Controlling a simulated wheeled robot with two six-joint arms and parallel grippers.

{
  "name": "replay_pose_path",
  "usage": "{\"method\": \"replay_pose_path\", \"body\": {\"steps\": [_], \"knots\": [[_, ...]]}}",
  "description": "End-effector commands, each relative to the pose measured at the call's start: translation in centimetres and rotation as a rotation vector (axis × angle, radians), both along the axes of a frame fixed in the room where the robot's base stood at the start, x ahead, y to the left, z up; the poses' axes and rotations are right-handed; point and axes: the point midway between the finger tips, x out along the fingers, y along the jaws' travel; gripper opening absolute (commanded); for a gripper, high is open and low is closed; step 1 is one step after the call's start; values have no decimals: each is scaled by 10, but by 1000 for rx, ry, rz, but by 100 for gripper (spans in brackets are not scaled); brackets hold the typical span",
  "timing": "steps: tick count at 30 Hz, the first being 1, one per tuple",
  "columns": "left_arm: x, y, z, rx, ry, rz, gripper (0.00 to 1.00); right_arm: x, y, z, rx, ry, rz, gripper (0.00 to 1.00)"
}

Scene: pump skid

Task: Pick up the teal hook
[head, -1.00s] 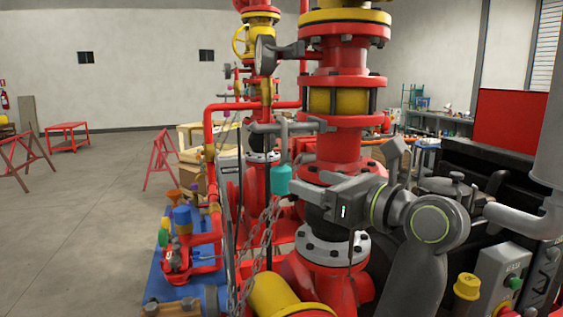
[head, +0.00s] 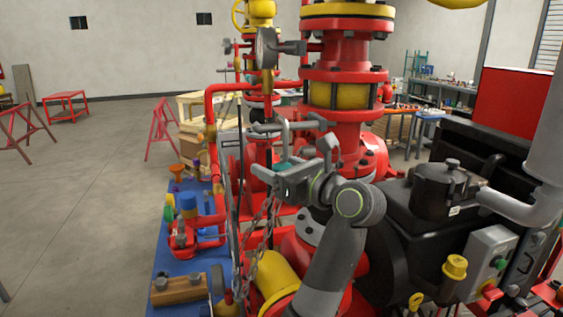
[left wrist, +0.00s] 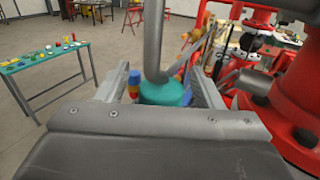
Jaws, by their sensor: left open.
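The teal hook has a teal body (head: 283,165) and a bent grey rod. It hangs upright from a grey bar in the middle of the head view, its body partly hidden behind my left gripper (head: 264,173). In the left wrist view the teal hook (left wrist: 165,94) shows between the two fingers of my left gripper (left wrist: 158,78), its grey rod rising up out of the picture. The fingers are open, one on each side of it. I cannot tell whether they touch it. My right gripper is not in view.
Red pipework with a large red flanged column (head: 347,80) stands close to the right of the gripper. Chains (head: 265,235) hang below it. A blue mat (head: 165,245) with small parts lies at left. The floor farther left is mostly clear.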

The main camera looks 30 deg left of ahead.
Motion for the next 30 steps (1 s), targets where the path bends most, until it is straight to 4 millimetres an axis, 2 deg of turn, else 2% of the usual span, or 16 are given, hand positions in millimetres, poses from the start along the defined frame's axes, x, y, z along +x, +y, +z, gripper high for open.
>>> {"method": "replay_pose_path", "body": {"steps": [9, 21, 30], "knots": [[1, 3, -1, -1, 0, -1, 61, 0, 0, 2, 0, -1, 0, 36], [1, 3, -1, -1, 0, -1, 10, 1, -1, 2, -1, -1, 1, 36], [1, 3, 0, 0, -1, -1, 9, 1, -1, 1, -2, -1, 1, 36]]}}
